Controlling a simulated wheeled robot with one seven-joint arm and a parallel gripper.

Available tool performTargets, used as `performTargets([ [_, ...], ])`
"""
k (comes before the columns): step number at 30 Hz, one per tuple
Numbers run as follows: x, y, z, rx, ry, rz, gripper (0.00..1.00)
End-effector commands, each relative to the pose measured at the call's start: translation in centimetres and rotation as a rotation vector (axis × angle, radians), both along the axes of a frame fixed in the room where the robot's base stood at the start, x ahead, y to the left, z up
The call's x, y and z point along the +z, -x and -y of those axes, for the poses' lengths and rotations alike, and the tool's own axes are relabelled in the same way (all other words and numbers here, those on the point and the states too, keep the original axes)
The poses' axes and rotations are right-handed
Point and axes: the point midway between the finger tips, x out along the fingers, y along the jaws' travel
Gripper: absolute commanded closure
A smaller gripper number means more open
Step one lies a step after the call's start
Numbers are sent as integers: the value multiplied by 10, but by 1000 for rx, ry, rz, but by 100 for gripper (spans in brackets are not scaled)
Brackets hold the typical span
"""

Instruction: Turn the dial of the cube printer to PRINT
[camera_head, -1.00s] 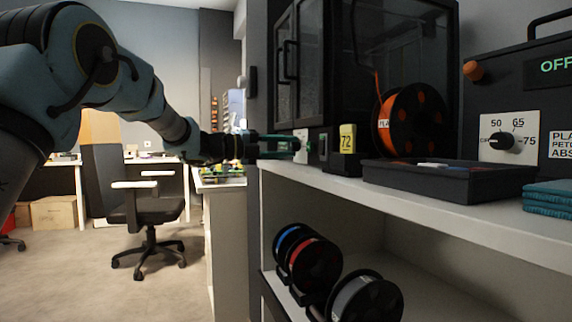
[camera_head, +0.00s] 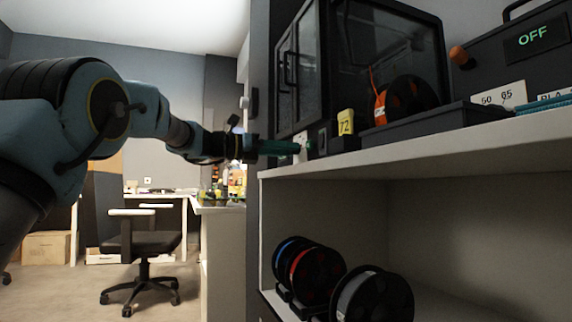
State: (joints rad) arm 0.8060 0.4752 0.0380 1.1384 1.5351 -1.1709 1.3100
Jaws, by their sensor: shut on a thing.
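The cube printer (camera_head: 312,85) is a dark enclosure with glazed sides, standing on the upper shelf right of my arm. A small white panel (camera_head: 300,157) sits at its lower front corner. My gripper (camera_head: 300,147), with green fingers, reaches in from the left and is shut at this panel. It closes on the small dial there, which the fingers hide. I cannot read the dial's setting or its labels from here.
The white shelf (camera_head: 420,148) runs close under the gripper. A yellow "72" tag (camera_head: 345,122), a black tray (camera_head: 425,124) and an orange spool (camera_head: 380,108) are to the right. A box reads OFF (camera_head: 533,37). An office chair (camera_head: 140,240) stands left.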

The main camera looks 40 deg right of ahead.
Motion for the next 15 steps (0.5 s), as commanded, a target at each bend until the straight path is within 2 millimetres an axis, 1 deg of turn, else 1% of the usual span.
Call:
performTargets([
  [1, -8, 0, 0, -2, 14, 44, 100],
  [9, -7, 0, 0, -2, 101, 270, 100],
  [15, -6, -1, 0, -2, 152, 400, 100],
])
